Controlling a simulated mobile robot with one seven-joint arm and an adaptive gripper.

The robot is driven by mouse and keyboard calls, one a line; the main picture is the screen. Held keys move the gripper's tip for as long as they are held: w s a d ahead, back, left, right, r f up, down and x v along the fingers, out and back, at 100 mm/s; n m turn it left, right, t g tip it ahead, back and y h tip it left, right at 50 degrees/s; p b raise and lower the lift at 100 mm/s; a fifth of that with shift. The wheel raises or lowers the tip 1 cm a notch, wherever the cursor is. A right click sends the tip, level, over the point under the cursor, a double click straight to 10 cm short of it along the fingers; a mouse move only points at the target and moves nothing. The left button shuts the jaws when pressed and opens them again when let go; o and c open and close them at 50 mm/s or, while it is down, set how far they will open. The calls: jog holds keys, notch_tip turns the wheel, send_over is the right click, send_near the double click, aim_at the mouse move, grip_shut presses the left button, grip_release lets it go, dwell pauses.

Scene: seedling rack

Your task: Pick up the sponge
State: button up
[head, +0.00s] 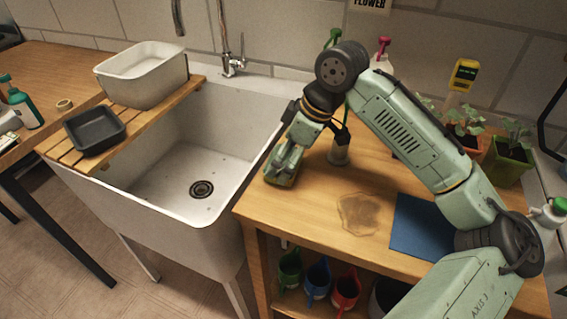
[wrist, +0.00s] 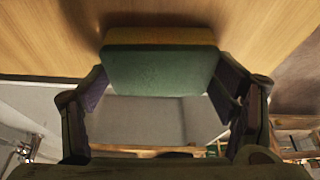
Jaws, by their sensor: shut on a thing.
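The sponge (wrist: 160,68) has a green layer and a yellow layer. It sits between the two fingers of my gripper (wrist: 163,88) in the wrist view, and the fingers press on its sides. In the head view my gripper (head: 282,172) is at the left edge of the wooden bench, beside the sink. There the sponge (head: 279,181) shows only as a small strip under the fingers. Whether it touches the bench top or is slightly above it I cannot tell.
The deep sink (head: 205,150) is left of my gripper. A brown stain (head: 362,212) and a blue mat (head: 420,228) lie on the bench (head: 318,200). Potted seedlings (head: 510,155) stand at the right. A grey tray (head: 95,130) and a white basin (head: 145,75) rest on slats.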

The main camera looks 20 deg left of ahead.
aim_at(286, 160)
jog(key=shift+r, duration=0.1)
jog(key=shift+c, duration=0.5)
jog(key=shift+r+p, duration=0.95)
jog(key=shift+p, duration=0.15)
notch_tip(286, 160, up, 2)
jog(key=shift+r+p, duration=0.1)
jog(key=shift+p, duration=0.85)
jog(key=s, duration=1.6)
jog(key=shift+d+r, duration=0.35)
jog(key=shift+o, duration=0.9)
jog(key=c, duration=0.5)
